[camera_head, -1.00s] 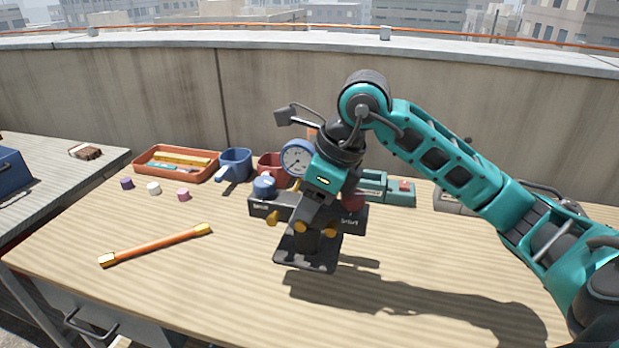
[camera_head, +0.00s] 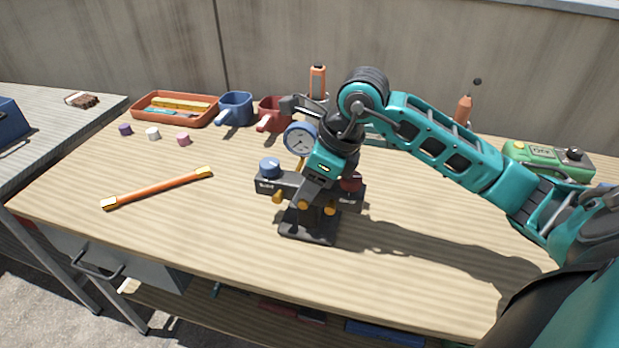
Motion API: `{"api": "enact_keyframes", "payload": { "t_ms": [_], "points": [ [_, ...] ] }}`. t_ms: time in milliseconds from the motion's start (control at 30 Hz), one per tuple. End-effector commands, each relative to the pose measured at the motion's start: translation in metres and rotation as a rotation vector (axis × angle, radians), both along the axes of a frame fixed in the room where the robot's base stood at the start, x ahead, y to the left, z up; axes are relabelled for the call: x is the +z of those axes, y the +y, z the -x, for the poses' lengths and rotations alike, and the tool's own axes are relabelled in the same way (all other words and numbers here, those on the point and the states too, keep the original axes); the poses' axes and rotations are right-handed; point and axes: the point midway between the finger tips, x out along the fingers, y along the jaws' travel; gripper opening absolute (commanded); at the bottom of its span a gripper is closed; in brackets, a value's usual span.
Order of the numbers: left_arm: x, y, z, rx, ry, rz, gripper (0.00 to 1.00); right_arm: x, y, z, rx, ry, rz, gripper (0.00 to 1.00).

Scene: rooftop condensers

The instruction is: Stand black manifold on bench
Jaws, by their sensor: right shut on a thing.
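The black manifold (camera_head: 268,186) is upright near the middle of the bench (camera_head: 420,265). It has a blue knob at its left end, a dark red knob at its right, a round gauge behind, yellow-orange ports in front and a flat black base plate. My right gripper (camera_head: 316,187) comes down from above, shut on the middle of the manifold, and hides part of its body. The base plate is on the bench top or just above it; I cannot tell which. My left gripper is out of view.
An orange stick with yellow ends (camera_head: 158,188) lies at left. Behind are small caps (camera_head: 153,133), an orange tray (camera_head: 146,112), a blue cup (camera_head: 236,107) and a red cup (camera_head: 272,113). A green device (camera_head: 545,160) lies at back right. The front of the bench is clear.

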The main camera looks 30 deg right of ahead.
Motion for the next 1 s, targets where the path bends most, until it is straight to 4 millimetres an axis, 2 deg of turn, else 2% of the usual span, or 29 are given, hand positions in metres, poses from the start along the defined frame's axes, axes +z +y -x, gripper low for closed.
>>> {"api": "enact_keyframes", "payload": {
  "t_ms": [133,167,400,633,767,1000],
  "points": [
    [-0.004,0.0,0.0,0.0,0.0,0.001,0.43,-0.001,0.0,-0.001,-0.001,-0.007,-0.001,0.0],
    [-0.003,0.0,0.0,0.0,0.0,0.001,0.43,-0.002,0.0,0.0,0.0,0.001,0.001,0.5],
    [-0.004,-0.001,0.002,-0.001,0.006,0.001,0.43,-0.002,0.0,0.0,0.0,0.001,0.001,0.73],
    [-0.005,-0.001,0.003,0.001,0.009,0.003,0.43,-0.001,0.0,0.0,0.0,0.001,0.001,0.73],
    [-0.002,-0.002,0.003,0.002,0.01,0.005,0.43,0.006,-0.002,0.001,-0.001,-0.001,0.001,0.73],
    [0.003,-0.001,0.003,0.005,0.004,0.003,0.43,0.051,-0.014,0.015,-0.001,-0.004,0.005,0.73]
  ]
}}
